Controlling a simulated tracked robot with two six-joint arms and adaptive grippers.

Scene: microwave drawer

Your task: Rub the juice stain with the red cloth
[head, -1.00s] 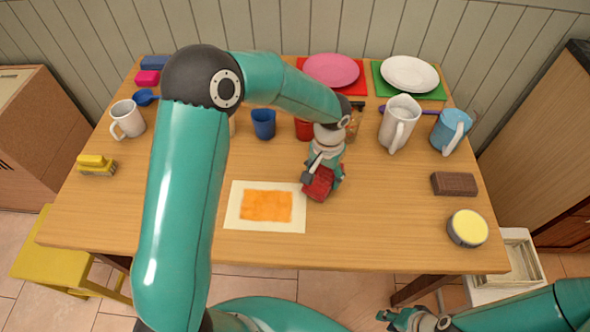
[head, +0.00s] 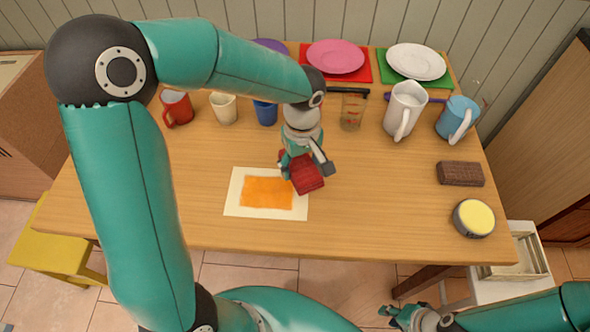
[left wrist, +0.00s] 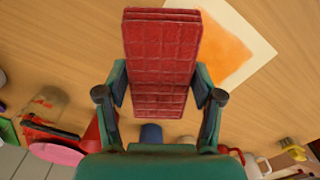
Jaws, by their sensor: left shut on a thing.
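The orange juice stain (head: 267,193) lies on a white sheet (head: 240,207) near the table's front middle. It also shows in the left wrist view (left wrist: 215,50), partly hidden behind the cloth. The red cloth (head: 308,174) is a folded block with a grid pattern, seen large in the left wrist view (left wrist: 160,55). My left gripper (head: 303,165) is shut on the red cloth, with a finger at each side of it. The cloth is at the right edge of the sheet; I cannot tell whether it touches the surface. My right gripper (head: 408,318) is low in front of the table, its fingers unclear.
A brown block (head: 460,174) and a round yellow-topped tin (head: 473,218) stand at the right. The table between the cloth and the brown block is clear.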

